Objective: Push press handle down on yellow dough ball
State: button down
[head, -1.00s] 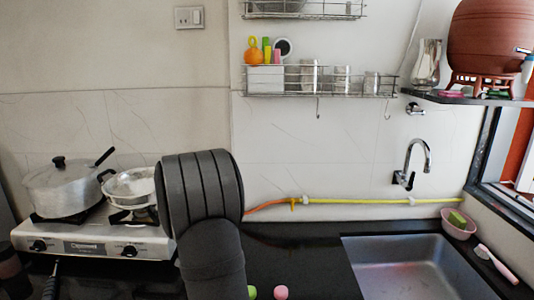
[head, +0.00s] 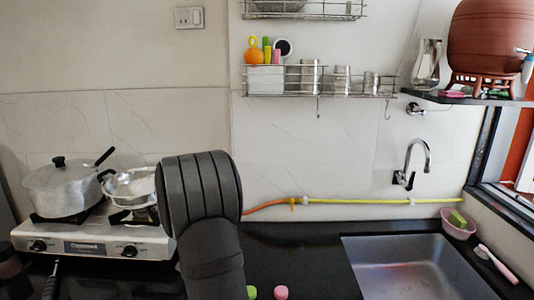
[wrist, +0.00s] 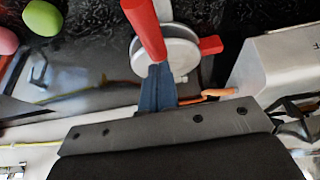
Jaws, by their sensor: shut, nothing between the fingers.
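The press shows in the wrist view as a pale round metal plate (wrist: 180,55) with a long red handle (wrist: 144,28) and a short red grip (wrist: 210,45) on its right side. My gripper (wrist: 161,70) is shut and empty, its dark blue fingers overlapping the near edge of the plate just below the red handle's end. I cannot tell whether they touch the handle. No yellow dough ball shows in either view. A green ball (wrist: 43,18) and a pink ball (wrist: 8,40) lie on the dark counter left of the press. In the head view my arm hides the press.
A steel stove (head: 95,235) with a lidded pot (head: 62,190) and a pan (head: 130,187) stands at the left; its side (wrist: 275,65) shows in the wrist view. A sink (head: 420,265) is at the right. A yellow-orange hose (head: 350,201) runs along the wall.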

jog(key=shift+f, duration=0.2)
dwell(0.6)
jog(key=shift+r, duration=0.15)
notch_tip(320, 180, up, 7)
dwell(0.6)
jog(key=shift+f, duration=3.65)
jog(key=shift+r, duration=0.1)
